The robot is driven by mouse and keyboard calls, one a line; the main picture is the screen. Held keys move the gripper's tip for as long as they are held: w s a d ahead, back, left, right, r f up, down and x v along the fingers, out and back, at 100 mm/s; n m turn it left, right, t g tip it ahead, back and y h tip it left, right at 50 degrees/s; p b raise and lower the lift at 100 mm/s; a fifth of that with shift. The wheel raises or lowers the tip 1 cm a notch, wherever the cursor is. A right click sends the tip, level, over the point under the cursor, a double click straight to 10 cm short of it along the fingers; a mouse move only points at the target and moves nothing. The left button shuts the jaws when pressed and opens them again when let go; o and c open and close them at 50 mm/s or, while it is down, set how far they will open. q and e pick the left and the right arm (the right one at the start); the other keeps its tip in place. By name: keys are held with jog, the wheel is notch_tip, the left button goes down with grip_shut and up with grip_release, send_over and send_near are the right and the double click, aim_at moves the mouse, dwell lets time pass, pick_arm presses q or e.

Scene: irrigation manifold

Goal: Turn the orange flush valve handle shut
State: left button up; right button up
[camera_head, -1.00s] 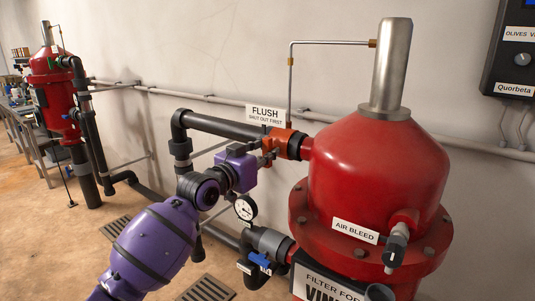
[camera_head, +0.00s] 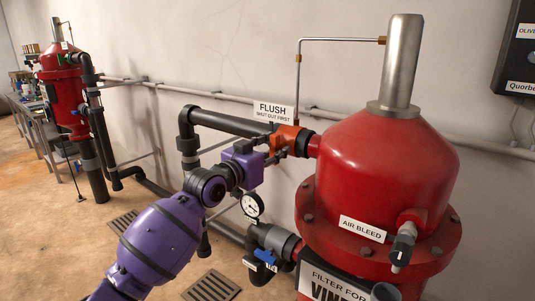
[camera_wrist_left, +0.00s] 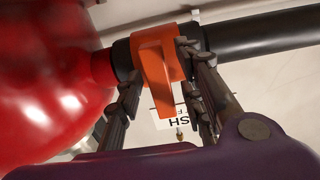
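The orange flush valve (camera_head: 288,137) sits in the black pipe at the left of the red filter tank, just below the FLUSH sign. In the left wrist view its flat orange handle (camera_wrist_left: 157,78) sticks out across the pipe. My purple left gripper (camera_head: 277,155) reaches the valve from the left. In the left wrist view its dark fingers (camera_wrist_left: 160,75) stand on either side of the handle. A narrow gap shows beside the left finger; the right finger is very close to the handle, and contact is unclear. In the head view the gripper hides much of the handle. My right gripper is out of view.
The red filter tank (camera_head: 385,175) stands close on the right, with an air bleed knob (camera_head: 403,245) on its front. A pressure gauge (camera_head: 252,205) and a blue-handled valve (camera_head: 265,257) are below my gripper. The FLUSH sign (camera_head: 273,112) is just above the valve.

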pick_arm(q)
jog(key=v, duration=1.2)
jog(key=shift+w, duration=0.1)
